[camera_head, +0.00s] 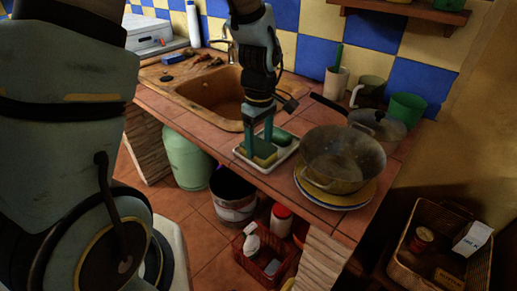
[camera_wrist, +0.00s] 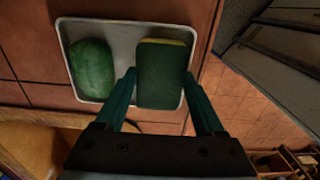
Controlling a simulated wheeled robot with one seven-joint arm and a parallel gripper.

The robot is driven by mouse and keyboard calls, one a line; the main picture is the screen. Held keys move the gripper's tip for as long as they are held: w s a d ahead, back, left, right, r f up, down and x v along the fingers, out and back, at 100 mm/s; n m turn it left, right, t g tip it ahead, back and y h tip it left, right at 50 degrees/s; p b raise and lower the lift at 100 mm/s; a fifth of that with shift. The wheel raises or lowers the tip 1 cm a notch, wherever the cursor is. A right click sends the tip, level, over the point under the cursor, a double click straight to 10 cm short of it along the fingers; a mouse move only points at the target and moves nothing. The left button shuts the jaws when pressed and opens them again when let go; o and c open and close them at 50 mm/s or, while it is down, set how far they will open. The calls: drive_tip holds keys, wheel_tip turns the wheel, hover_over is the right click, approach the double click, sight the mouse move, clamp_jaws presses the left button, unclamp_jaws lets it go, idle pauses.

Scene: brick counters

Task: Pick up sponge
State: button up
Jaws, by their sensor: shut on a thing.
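The sponge (camera_wrist: 161,73), green on its broad face with a yellow edge, is between the fingers of my gripper (camera_wrist: 161,85) in the wrist view. In the head view the sponge (camera_head: 264,158) shows yellow at the near end of a small pale tray (camera_head: 240,151). My gripper (camera_head: 258,148) points down and is shut on the sponge. The sponge is over or in the tray; I cannot tell whether it is lifted clear. A green rounded object (camera_wrist: 92,68) lies in the tray beside it, and it also shows in the head view (camera_head: 283,139).
A glass pot (camera_head: 342,160) on stacked plates (camera_head: 335,201) stands right of the tray. The sink (camera_head: 214,95) is behind left. Cups and a green pot (camera_head: 407,108) stand at the back right. A bucket (camera_head: 232,197) is below the counter edge.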

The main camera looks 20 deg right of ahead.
sight(261, 144)
wheel_tip(261, 144, up, 10)
drive_tip(key=b, duration=0.1)
drive_tip(key=o, duration=0.8)
drive_tip(key=c, duration=0.7)
drive_tip(key=shift+o, duration=0.2)
drive_tip(key=w+d+p, duration=0.4)
drive_tip(key=d+p, duration=0.4)
drive_tip(key=p, duration=0.3)
drive_tip(key=shift+w+a+f+b, duration=0.1)
drive_tip(key=shift+f+b, duration=2.15)
drive_tip(key=shift+f, duration=0.8)
